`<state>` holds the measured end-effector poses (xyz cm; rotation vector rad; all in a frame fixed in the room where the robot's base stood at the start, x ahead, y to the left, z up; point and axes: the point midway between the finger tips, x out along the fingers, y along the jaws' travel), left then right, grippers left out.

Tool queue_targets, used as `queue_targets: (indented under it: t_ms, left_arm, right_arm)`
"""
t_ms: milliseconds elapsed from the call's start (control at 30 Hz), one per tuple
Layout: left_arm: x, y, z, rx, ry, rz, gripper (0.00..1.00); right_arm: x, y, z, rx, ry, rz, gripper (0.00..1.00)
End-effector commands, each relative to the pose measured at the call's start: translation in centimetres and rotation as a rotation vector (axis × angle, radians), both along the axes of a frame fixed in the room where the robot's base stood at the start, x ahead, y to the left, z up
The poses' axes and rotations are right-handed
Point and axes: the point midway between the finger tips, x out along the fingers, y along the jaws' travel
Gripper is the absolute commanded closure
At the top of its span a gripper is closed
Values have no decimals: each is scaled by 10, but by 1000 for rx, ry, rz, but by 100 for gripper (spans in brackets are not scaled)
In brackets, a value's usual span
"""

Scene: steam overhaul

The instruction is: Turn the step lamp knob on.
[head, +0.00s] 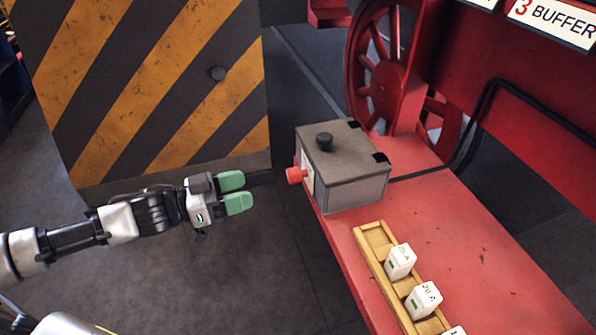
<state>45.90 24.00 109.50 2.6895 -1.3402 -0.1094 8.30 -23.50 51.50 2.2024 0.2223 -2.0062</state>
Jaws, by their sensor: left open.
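A grey box (345,178) sits on the red step. A red knob (296,175) sticks out from its left side, by a pale plate. A black knob (324,142) stands on its lid. No label on the box is readable, so I cannot tell which is the step lamp knob, or its setting. My left gripper (240,191) comes in from the left with its green-tipped fingers parted and empty. In the picture its tips are a short way left of the red knob, apart from it. My right gripper is not in view.
A wooden rack (375,242) with several white labelled blocks stands on the red step (470,245) in front of the box. A yellow-and-black striped panel (165,90) rises behind my left arm. A red spoked wheel (384,85) is behind the box. Dark floor lies below my gripper.

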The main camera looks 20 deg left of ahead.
Motion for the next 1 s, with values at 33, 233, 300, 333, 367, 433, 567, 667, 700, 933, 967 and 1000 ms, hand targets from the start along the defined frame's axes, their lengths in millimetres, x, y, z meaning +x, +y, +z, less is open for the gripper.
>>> queue_targets:
  t_ms: [33, 233, 300, 333, 367, 433, 567, 667, 700, 933, 967, 1000]
  left_arm:
    - [-3, -3, 4, -4, 2, -15, 39]
    - [6, -17, 9, -12, 1, -20, 39]
    - [12, -26, 10, -11, -1, -21, 39]
    - [16, -31, 11, -11, -2, -21, 39]
    - [20, -36, 11, -13, 0, -20, 39]
    - [28, -47, 12, -12, -1, -20, 39]
    - [42, -67, 10, -10, 0, -19, 39]
    - [51, -78, 9, -9, 1, -18, 39]
    - [53, -81, 8, -7, 2, -17, 39]
    - [60, -90, 5, -6, 2, -17, 39]
    - [60, -90, 5, -5, 2, -17, 39]
    - [60, -90, 5, -5, 2, -17, 39]
  right_arm:
    - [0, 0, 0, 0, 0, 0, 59]
    - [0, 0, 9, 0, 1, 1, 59]
    - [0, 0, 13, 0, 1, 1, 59]
    - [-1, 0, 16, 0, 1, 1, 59]
    - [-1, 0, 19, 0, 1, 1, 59]
    - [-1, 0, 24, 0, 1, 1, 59]
    - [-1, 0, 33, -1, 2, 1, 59]
    - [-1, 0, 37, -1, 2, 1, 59]
    - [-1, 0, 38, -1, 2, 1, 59]
    - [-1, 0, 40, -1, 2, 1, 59]
    - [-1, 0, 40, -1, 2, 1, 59]
    - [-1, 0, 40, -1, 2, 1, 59]
